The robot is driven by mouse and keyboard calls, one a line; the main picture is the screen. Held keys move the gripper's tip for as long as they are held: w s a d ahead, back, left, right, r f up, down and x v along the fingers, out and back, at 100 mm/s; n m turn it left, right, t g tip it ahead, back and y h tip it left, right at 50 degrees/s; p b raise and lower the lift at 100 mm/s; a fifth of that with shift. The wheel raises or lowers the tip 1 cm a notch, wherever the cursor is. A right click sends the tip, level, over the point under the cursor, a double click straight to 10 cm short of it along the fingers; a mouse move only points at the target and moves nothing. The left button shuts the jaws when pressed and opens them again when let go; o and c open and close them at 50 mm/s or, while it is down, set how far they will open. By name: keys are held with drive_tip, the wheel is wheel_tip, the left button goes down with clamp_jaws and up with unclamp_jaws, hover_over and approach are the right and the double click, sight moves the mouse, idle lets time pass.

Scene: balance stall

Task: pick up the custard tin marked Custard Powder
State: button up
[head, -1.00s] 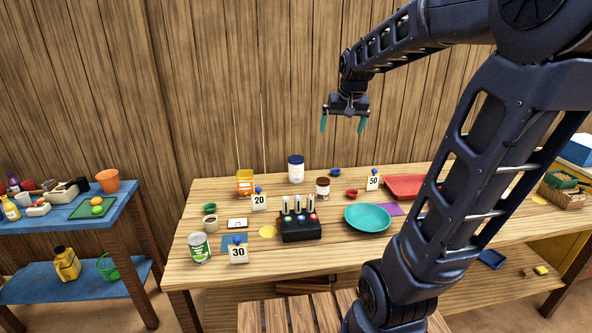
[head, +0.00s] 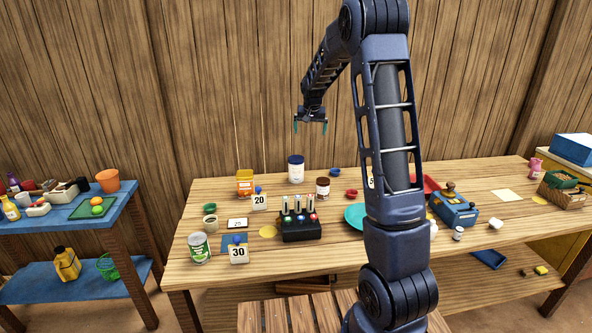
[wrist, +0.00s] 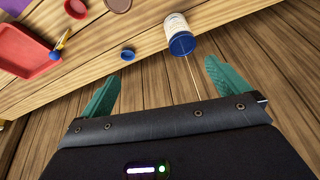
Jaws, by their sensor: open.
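Several tins and jars stand on the wooden table; their lettering is too small to read, so I cannot tell which is marked Custard Powder. An orange-yellow tin (head: 244,183) stands at the back left. A white tin with a blue lid (head: 296,169) stands at the back; it also shows in the wrist view (wrist: 177,28). A brown-lidded jar (head: 323,187) is right of it, and a green-and-white tin (head: 199,247) is at the front left. My gripper (head: 310,127) is open and empty, above the table's back; its teal fingers also show in the wrist view (wrist: 160,80).
Number cards 20 (head: 259,201) and 30 (head: 238,252), a black rack (head: 301,230) and small bowls crowd the left half. My arm partly hides the teal plate (head: 354,217) and red tray (head: 430,184). A blue machine (head: 453,208) stands farther right. The wooden wall is behind.

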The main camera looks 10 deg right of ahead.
approach(296, 158)
drive_tip(key=shift+w+a+f+h, duration=0.1)
drive_tip(key=shift+w+f+h, duration=0.1)
drive_tip(key=shift+f, duration=0.4)
drive_tip(key=shift+w+a+f+h, duration=0.1)
drive_tip(key=shift+w+f, duration=0.1)
drive_tip(key=shift+f, duration=0.45)
drive_tip(key=x, duration=0.6)
drive_tip(key=shift+s+x, duration=0.1)
drive_tip(key=shift+x, duration=1.2)
drive_tip(key=shift+s+x, duration=0.15)
drive_tip(key=shift+x, duration=1.15)
drive_tip(key=c, duration=1.2)
drive_tip(key=shift+w, duration=0.1)
drive_tip(key=shift+c, duration=0.2)
